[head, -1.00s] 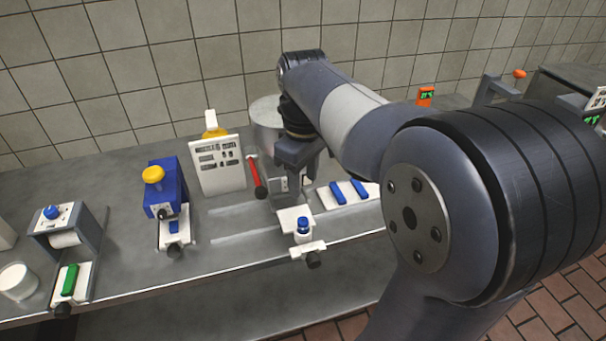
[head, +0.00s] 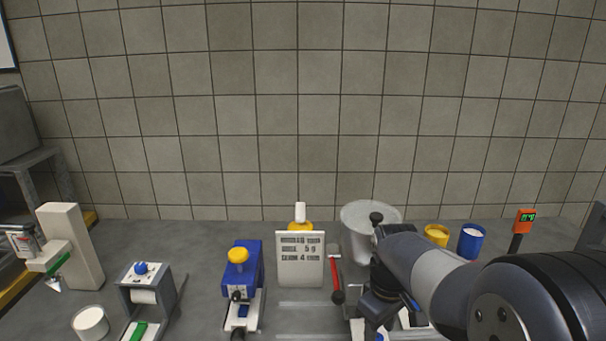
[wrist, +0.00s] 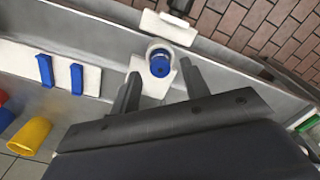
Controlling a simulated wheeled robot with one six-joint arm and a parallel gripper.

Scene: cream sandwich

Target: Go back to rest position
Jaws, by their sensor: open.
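My gripper (wrist: 160,84) is open in the wrist view, with its two dark fingers spread apart. A small blue-topped item (wrist: 161,64) on a white holder shows just beyond the fingertips, between them in the picture. I cannot tell how far it is from the fingers, and nothing is seen gripped. In the head view my arm comes in from the lower right. Its wrist reaches down over the counter beside the red-handled tool, and the fingertips are hard to make out at the bottom edge.
Blue strips (wrist: 77,78) lie on a white tray.

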